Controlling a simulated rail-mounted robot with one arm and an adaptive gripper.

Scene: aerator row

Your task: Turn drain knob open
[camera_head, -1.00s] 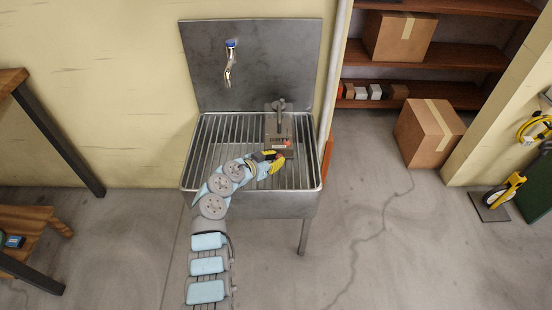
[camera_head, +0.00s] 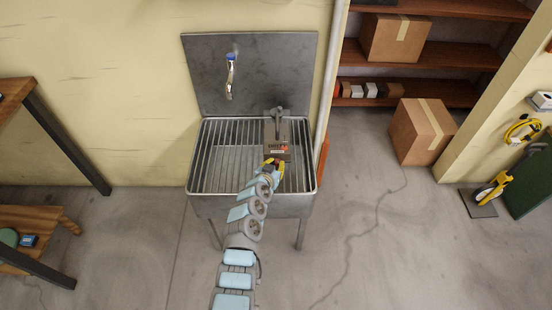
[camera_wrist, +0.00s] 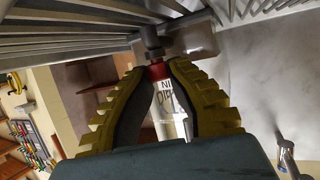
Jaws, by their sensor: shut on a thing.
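My gripper (camera_head: 273,162), with yellow and black fingers, is at the box's lower front in the head view. In the wrist view, my gripper (camera_wrist: 159,68) is shut on a small red knob (camera_wrist: 159,71) between its fingertips. A dark stem (camera_wrist: 151,38) is beyond the knob. A pale lettered part (camera_wrist: 168,103) shows between the fingers. The knob's turned position cannot be told.
A tap (camera_head: 231,76) is on the backsplash (camera_head: 260,75) above the sink. A pipe (camera_head: 331,70) runs beside it. A wooden bench (camera_head: 35,222) stands left, and a cardboard box (camera_head: 421,131) right. The floor between is clear.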

